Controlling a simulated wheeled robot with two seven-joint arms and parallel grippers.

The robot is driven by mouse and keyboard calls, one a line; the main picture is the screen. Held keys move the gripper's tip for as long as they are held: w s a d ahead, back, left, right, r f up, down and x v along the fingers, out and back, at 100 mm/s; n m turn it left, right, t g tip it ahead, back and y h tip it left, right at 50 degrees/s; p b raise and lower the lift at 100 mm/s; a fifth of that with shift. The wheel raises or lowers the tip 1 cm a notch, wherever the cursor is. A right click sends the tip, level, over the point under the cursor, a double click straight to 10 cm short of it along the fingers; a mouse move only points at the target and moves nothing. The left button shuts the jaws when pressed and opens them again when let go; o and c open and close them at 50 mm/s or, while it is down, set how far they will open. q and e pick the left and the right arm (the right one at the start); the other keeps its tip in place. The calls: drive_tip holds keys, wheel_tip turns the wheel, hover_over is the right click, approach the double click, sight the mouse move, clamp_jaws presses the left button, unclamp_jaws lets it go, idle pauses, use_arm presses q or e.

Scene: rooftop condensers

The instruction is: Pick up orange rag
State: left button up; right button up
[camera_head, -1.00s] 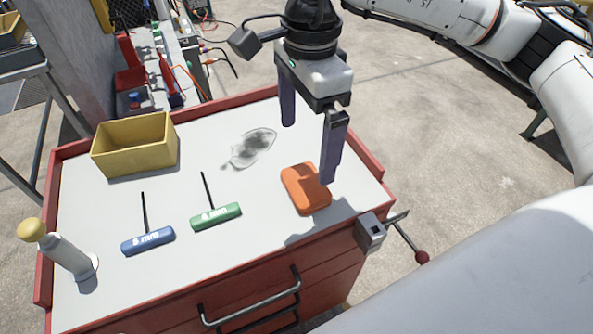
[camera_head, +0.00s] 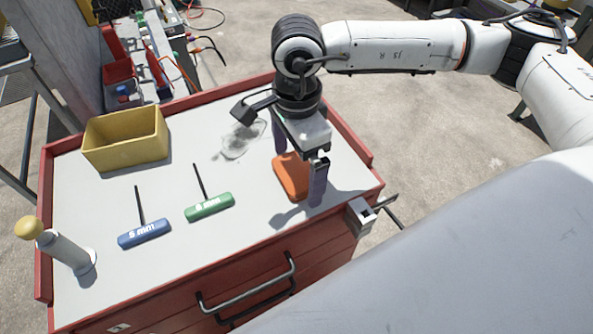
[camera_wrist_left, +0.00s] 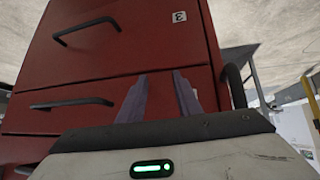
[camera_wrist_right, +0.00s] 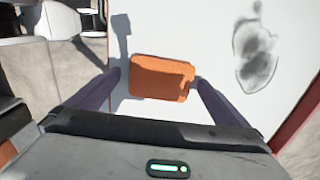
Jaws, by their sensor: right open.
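The orange rag (camera_head: 288,180), a folded block with rounded corners, lies on the white top of the red cabinet. My right gripper (camera_head: 298,178) is open over it, fingers pointing down, one on each side. In the right wrist view the rag (camera_wrist_right: 160,78) lies between the two spread fingertips, with no clear grip on it. Whether the fingertips touch the cabinet top is hard to tell. My left gripper (camera_wrist_left: 160,78) shows only in its wrist view, in front of the red drawers, fingers apart and empty.
A yellow bin (camera_head: 125,140) stands at the back left of the cabinet top (camera_head: 100,200). A small vise (camera_head: 361,216) sits at the right front edge.

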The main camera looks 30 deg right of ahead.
sight(297, 171)
drive_tip(key=c, duration=1.1)
drive_tip(key=shift+r, duration=0.1)
wheel_tip(297, 171, up, 10)
drive_tip(key=shift+b, duration=0.45)
